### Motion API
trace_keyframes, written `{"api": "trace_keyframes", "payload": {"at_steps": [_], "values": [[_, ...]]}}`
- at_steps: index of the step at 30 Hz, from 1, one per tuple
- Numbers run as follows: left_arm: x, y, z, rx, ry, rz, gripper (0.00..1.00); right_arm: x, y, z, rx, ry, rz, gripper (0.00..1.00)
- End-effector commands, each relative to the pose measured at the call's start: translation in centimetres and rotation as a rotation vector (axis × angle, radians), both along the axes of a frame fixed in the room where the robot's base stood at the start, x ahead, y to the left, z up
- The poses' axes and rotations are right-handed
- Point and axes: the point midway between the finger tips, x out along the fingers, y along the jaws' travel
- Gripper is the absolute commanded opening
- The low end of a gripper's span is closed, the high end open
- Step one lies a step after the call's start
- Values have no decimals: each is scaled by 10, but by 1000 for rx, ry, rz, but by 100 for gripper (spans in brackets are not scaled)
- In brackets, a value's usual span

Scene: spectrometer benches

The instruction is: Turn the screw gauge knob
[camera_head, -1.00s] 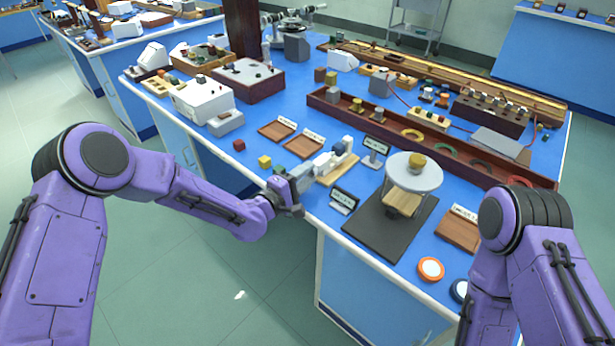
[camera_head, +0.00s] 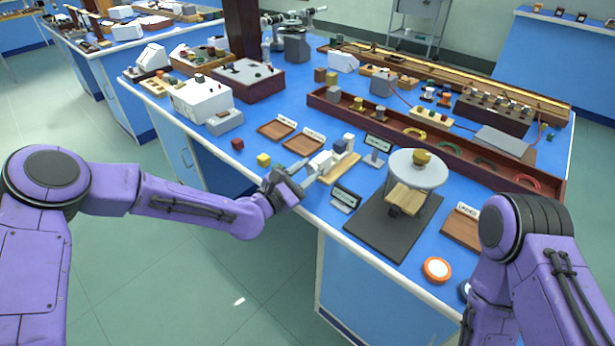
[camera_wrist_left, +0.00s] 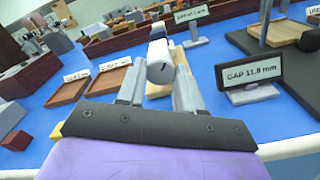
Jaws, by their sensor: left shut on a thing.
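The screw gauge (camera_head: 341,168) lies near the front edge of the blue bench, with pale blocks on a wooden base. Its pale, cylinder-shaped knob (camera_wrist_left: 160,68) points towards my left wrist camera. My left gripper (camera_head: 302,174) reaches in over the bench edge from the left. In the wrist view its two grey fingers (camera_wrist_left: 160,84) stand on either side of the knob, shut on it. A small dark display (camera_wrist_left: 253,73) beside it reads GAP 11.8 mm; it also shows in the head view (camera_head: 345,197). My right gripper is out of view.
Wooden trays (camera_head: 276,129) and small cubes, one yellow (camera_head: 264,160) and one red (camera_head: 238,144), lie left of the gauge. A dark mat (camera_head: 385,232) with a round-topped stand (camera_head: 418,170) is to the right. A sign (camera_head: 378,143) stands behind the gauge.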

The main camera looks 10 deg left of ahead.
Motion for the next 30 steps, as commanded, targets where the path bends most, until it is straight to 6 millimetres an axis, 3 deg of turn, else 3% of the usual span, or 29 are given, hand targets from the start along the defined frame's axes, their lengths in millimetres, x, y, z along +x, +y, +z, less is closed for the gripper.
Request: {"api": "trace_keyframes", "payload": {"at_steps": [1, 15, 30], "values": [[-2, 0, -8, -32, 34, -4, 5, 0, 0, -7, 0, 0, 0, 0], [-2, 0, -9, -365, 278, -2, 5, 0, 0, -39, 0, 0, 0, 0], [-3, -1, -7, -536, 406, -3, 5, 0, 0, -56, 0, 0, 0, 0]]}}
